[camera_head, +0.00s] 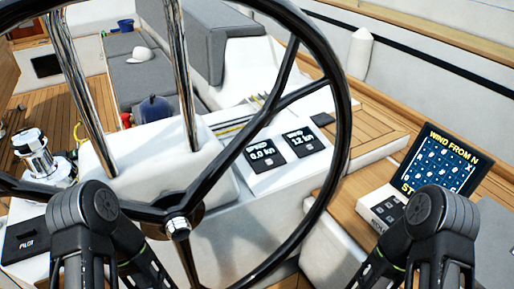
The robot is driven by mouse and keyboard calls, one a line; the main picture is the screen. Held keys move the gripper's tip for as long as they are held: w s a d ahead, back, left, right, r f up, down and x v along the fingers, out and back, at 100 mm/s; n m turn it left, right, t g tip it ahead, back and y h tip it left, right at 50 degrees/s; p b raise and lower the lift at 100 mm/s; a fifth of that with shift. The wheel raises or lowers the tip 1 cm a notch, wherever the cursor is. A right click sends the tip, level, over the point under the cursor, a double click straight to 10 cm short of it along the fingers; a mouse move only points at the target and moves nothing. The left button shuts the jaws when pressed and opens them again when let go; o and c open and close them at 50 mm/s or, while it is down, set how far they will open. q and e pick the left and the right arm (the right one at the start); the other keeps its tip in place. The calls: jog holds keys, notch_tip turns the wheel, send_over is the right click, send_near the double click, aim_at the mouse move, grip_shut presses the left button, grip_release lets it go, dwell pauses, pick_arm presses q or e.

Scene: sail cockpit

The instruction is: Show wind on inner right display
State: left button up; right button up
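Two small square displays sit side by side on the white pedestal behind the steering wheel. The right one (300,141) reads WIND with a value that looks like 12 kn. The left one (264,157) reads SPEED 0.0 kn. Each is a dark panel with a pale screen, and I see them through the wheel's opening. Small marks below the screens are too small to make out. Parts of both my arms show at the bottom left and bottom right. No gripper fingertips show in the picture.
The black steering wheel (343,135) stands in front of the displays. A larger screen (440,162) at right reads WIND FROM N, beside a white button box (385,209). A black PILOT box (25,241) and chrome winch (33,152) are at left.

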grip_shut()
dwell(0.8)
